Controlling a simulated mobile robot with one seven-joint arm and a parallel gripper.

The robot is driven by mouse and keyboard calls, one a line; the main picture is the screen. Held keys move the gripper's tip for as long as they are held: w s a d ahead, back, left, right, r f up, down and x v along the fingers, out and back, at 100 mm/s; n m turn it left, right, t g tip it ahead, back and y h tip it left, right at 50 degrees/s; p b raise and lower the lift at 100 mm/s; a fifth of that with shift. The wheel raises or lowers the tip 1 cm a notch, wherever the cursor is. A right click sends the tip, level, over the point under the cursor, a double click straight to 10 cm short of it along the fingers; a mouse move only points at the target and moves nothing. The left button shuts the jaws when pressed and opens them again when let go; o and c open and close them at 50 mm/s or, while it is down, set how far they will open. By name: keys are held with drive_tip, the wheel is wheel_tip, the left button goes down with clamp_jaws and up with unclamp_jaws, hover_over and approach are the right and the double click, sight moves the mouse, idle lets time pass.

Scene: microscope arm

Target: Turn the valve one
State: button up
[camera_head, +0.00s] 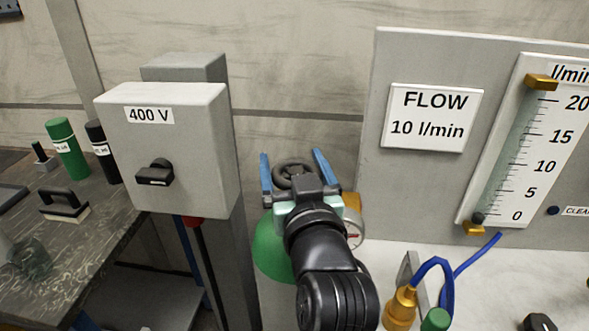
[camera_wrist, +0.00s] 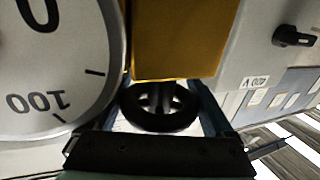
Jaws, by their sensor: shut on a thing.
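The valve is a dark round handwheel (camera_head: 295,174) on top of a green gas cylinder (camera_head: 270,250). My gripper (camera_head: 293,174) reaches it from the front, with one blue finger on each side of the wheel. In the wrist view the handwheel (camera_wrist: 160,107) lies between the two fingers, below a brass body (camera_wrist: 185,40). My gripper is shut on the handwheel. A round pressure gauge (camera_head: 354,228) sits right of the cylinder top, partly hidden by my arm. Its dial (camera_wrist: 55,70) fills the left of the wrist view.
A grey 400 V switch box (camera_head: 190,130) on a post stands close left of my gripper. A flow panel (camera_head: 430,180) with a tube scale (camera_head: 510,140) stands to the right. A brass fitting (camera_head: 400,305) with a blue hose is at lower right. A dark bench (camera_head: 95,225) with bottles is at left.

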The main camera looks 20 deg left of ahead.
drive_tip(key=shift+f, duration=0.1)
drive_tip(key=o, duration=1.1)
drive_tip(key=b+v, duration=0.2)
drive_tip(key=v, duration=1.1)
